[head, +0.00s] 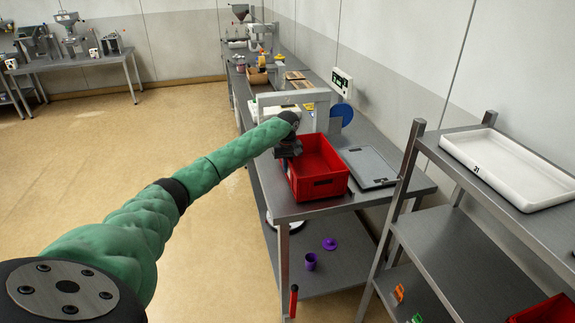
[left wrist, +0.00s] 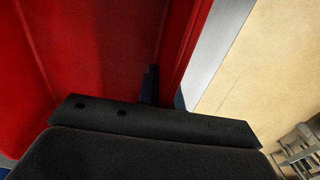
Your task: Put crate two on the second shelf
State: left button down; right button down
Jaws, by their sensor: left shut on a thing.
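A red crate (head: 318,187) stands on the grey metal table; I cannot read a number on it. My left gripper (head: 289,158) is at the crate's left wall and shut on it. In the left wrist view the red crate wall (left wrist: 90,50) fills the left side, with a dark finger (left wrist: 150,85) against it. The shelf rack (head: 405,165) stands at the right. Its middle shelf (head: 440,245) is bare where it shows. Part of another red crate (head: 545,311) shows low on the rack, cut off by the frame. My right gripper is out of view.
A grey flat lid or tray (head: 368,167) lies right of the crate. A white tray (head: 510,165) is on the rack's top shelf. A grey machine frame (head: 320,105) and blue disc (head: 341,115) stand behind the crate. Purple items (head: 310,261) lie on the table's lower shelf.

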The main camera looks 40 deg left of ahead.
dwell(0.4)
pick_arm(q)
jog(key=c, duration=1.6)
grip_release()
jog(key=shift+f, duration=0.1)
jog(key=shift+o, duration=0.2)
